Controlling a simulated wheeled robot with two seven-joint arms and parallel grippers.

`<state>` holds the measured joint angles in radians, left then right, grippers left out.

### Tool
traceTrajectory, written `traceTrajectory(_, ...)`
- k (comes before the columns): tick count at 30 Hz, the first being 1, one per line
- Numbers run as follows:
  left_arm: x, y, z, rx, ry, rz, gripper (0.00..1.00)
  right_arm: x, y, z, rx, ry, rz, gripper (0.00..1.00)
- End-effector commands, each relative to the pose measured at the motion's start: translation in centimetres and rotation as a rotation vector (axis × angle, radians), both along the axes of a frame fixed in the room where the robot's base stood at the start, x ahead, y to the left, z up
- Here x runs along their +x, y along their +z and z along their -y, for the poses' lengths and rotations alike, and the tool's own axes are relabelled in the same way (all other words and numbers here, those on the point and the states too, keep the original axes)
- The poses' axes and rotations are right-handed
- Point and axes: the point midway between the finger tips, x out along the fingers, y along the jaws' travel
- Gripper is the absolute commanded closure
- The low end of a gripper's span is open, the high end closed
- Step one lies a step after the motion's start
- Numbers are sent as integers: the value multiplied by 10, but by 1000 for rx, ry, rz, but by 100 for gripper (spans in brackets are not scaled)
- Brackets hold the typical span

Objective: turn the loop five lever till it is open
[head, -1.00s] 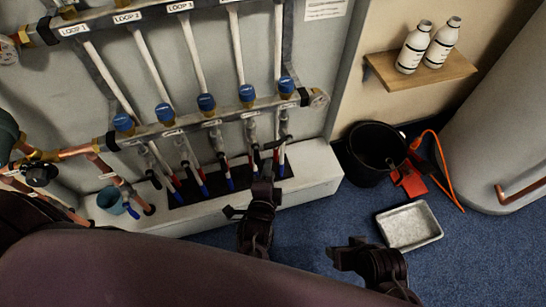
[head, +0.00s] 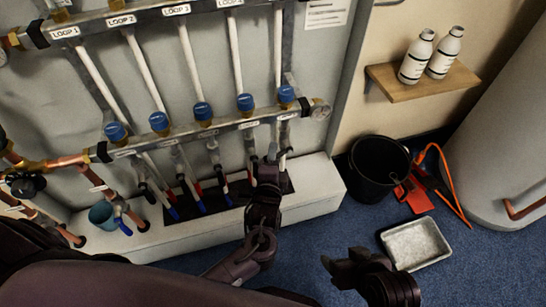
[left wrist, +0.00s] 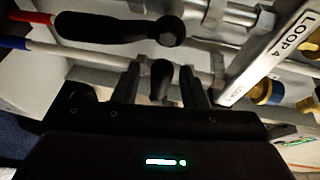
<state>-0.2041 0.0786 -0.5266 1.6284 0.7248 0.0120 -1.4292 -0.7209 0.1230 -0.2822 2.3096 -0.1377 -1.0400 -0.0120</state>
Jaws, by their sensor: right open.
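The loop five lever is at the rightmost pipe of the manifold (head: 222,129), mostly hidden behind my left gripper in the head view. In the left wrist view a dark lever end (left wrist: 161,74), which appears to be this lever, points toward the camera between the fingers. My left gripper (head: 269,168) is at the lower end of that pipe. Its fingers (left wrist: 160,88) are open on both sides of the lever end, with a visible gap at each side. My right gripper (head: 340,265) is open and empty above the blue floor, away from the manifold.
Another black lever (left wrist: 115,27) lies along a neighbouring pipe, close beyond the left fingers. A LOOP 4 label (left wrist: 298,36) shows at right. A black bucket (head: 377,172), metal tray (head: 416,243) and bottle shelf (head: 420,83) stand right of the manifold.

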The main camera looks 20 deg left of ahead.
Motion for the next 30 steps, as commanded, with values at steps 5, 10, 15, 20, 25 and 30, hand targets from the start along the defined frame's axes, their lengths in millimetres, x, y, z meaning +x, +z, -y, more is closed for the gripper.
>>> traceTrajectory(5, 0, 0, 0, 0, 0, 0, 68, 0, 0, 0, 0, 1, 0, 34)
traceTrajectory(10, 0, 0, 0, 0, 0, 0, 90, 0, 0, 0, 0, 1, 0, 34)
traceTrajectory(15, 0, 0, 0, 0, 0, -1, 100, 0, 0, 0, 0, 1, 0, 34)
traceTrajectory(20, 0, 0, 0, 0, 0, 0, 100, 0, 0, 0, 0, 1, 0, 34)
traceTrajectory(25, -1, -2, 0, -17, 1, 11, 100, 0, -1, 0, 2, 1, 3, 34)
traceTrajectory(30, 0, -7, 0, -72, 1, 47, 100, 4, 0, -4, 20, 1, 34, 34)
